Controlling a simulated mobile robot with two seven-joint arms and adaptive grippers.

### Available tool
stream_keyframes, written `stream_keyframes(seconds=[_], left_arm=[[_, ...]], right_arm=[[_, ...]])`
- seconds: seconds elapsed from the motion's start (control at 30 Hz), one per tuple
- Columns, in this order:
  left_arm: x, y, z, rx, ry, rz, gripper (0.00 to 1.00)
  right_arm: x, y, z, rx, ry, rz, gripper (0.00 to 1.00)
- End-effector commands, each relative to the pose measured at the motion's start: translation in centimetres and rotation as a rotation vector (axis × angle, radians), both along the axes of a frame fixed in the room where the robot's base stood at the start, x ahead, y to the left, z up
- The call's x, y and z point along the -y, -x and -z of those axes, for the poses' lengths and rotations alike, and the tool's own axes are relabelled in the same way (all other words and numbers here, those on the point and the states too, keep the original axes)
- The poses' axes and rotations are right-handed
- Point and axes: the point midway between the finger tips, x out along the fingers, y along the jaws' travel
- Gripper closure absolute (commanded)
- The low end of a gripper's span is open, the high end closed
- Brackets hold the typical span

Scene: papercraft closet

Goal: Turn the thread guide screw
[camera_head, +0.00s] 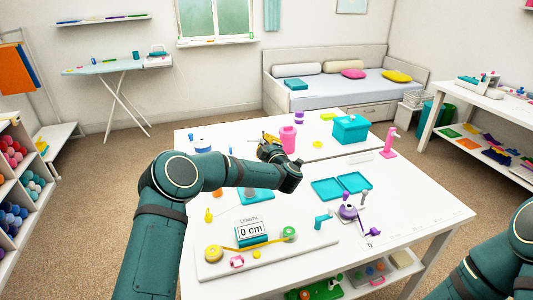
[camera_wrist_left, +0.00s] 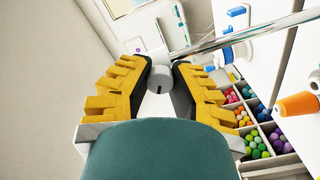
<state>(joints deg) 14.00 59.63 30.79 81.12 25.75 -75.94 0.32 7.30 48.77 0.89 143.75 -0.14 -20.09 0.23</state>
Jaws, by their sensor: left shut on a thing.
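In the left wrist view, a small grey cylinder with a dark slot in its end (camera_wrist_left: 158,82), which looks like the thread guide screw, sits between the dark pads of my left gripper (camera_wrist_left: 160,72). The yellow fingers are shut on it from both sides. A shiny metal rod (camera_wrist_left: 255,36) runs to the right just beyond it. In the head view, my left gripper (camera_head: 268,142) is over the back part of the white table, close to a pink cup (camera_head: 288,139). The screw cannot be made out there. Of my right arm only links show; its gripper is out of view.
The white table (camera_head: 400,222) holds a "0 cm" length display (camera_head: 251,232), a teal open case (camera_head: 326,189), a purple device (camera_head: 347,211) and a pink stand (camera_head: 389,142). A teal box (camera_head: 350,130) stands behind. The table's right front is mostly clear.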

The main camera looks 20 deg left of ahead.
Motion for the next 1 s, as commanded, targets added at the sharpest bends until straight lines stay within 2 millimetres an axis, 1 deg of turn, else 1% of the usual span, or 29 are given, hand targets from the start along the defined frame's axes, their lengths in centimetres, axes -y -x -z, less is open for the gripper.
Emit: stream_keyframes(seconds=[0.03, 0.1, 0.3, 0.4, 0.6, 1.0], left_arm=[[-0.3, 0.0, -0.1, 0.037, 0.034, -0.007, 1.00], [-0.4, 0.0, -0.1, 0.075, 0.088, -0.007, 1.00], [-0.4, 0.0, -0.1, 0.180, 0.246, -0.007, 1.00], [-0.4, 0.0, -0.1, 0.233, 0.324, -0.007, 1.00], [-0.5, 0.0, -0.2, 0.336, 0.481, -0.007, 1.00], [-0.5, 0.0, 0.0, 0.547, 0.795, -0.008, 1.00]], right_arm=[[0.0, -0.1, 1.2, 0.003, 0.000, 0.001, 0.45], [0.0, -0.3, 2.1, 0.007, 0.001, 0.002, 0.45], [0.1, -0.7, 3.9, 0.017, 0.003, 0.005, 0.45], [0.1, -0.9, 4.5, 0.020, 0.004, 0.005, 0.45], [0.1, -1.0, 4.8, 0.023, 0.004, 0.006, 0.45], [0.1, -1.0, 4.8, 0.024, 0.004, 0.006, 0.45]])
